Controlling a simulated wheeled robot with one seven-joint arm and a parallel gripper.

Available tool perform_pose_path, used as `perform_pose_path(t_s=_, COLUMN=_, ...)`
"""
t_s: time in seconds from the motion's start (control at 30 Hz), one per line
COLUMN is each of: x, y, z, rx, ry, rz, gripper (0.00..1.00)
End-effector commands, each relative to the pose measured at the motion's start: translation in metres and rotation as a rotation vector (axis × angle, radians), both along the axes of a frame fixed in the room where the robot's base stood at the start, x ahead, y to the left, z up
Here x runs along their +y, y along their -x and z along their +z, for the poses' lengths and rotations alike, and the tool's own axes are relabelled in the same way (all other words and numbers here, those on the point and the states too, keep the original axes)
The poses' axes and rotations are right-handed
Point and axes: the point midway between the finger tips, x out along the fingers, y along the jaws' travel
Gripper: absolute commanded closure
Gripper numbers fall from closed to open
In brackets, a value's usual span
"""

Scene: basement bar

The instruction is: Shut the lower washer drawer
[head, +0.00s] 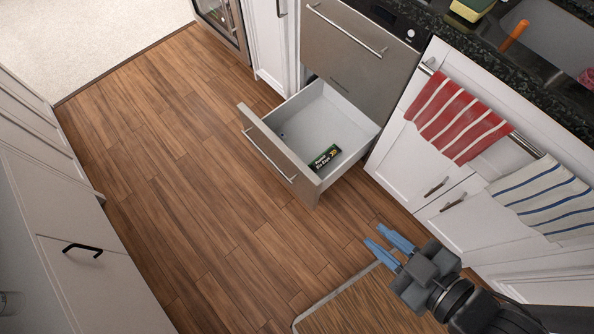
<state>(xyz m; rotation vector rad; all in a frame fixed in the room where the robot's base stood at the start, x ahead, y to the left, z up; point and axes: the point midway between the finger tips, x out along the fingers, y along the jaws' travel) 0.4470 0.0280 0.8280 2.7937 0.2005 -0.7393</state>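The lower washer drawer (275,155) is pulled far out over the wood floor, below the closed upper steel drawer front (345,60). It has a steel front with a long bar handle (269,157) and a pale grey inside. A small dark green box with lettering (324,157) lies in it near the front. My gripper (383,248), with two blue fingers, is to the right of and nearer than the drawer, apart from it. The fingers are spread with a small gap and nothing shows between them.
White cabinets with a red striped towel (457,120) and a blue striped towel (548,200) on a rail stand right of the drawer. White cabinets with a black handle (82,249) line the left. The wood floor (180,190) between is clear. A mat (362,303) lies below my gripper.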

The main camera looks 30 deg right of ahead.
Motion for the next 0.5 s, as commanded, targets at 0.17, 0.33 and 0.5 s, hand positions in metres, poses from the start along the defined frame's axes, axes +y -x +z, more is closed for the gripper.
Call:
perform_pose_path(t_s=0.17, x=0.025, y=-0.030, z=-0.119, rx=0.177, ry=0.194, rz=0.167, gripper=0.96)
perform_pose_path(t_s=0.33, x=0.043, y=-0.059, z=-0.207, rx=0.341, ry=0.402, rz=0.338, gripper=1.00)
perform_pose_path(t_s=0.5, x=0.057, y=-0.094, z=-0.275, rx=0.497, ry=0.620, rz=0.505, gripper=1.00)
